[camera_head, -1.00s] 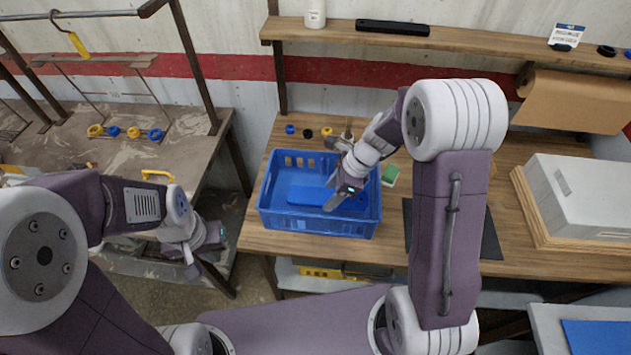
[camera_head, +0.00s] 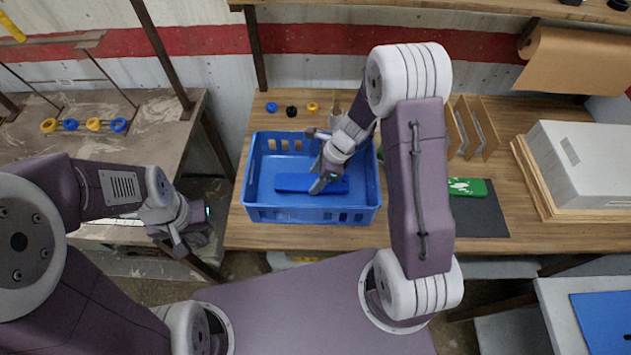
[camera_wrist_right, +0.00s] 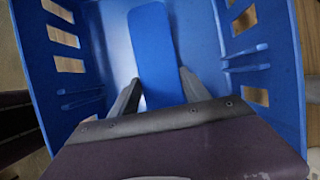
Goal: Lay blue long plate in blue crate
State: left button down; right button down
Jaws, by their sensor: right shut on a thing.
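The blue crate (camera_head: 300,215) stands on the wooden bench, open at the top. The blue long plate (camera_head: 290,183) is inside it, lying lengthwise across the crate, low near the floor. My right gripper (camera_head: 319,187) reaches down into the crate and is shut on the plate. In the right wrist view, the blue long plate (camera_wrist_right: 152,45) runs between the two fingers, with the crate walls (camera_wrist_right: 275,70) on both sides. I cannot tell whether the plate touches the floor. My left gripper (camera_head: 192,234) is open and empty, away to the left of the bench.
A green piece (camera_head: 467,187) lies on a dark mat (camera_head: 480,217) right of my right arm.

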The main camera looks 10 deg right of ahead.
jog(key=shift+s+f, duration=0.2)
jog(key=shift+f, duration=0.55)
pick_arm(q)
jog(key=shift+s+f, duration=0.1)
jog(key=shift+f, duration=0.15)
pick_arm(e)
jog(key=shift+w, duration=0.1)
jog(key=shift+w, duration=0.1)
jog(key=shift+f, duration=0.2)
jog(key=c, duration=0.5)
grip_release()
jog(key=shift+r, duration=0.1)
pick_arm(q)
jog(key=shift+f, duration=0.1)
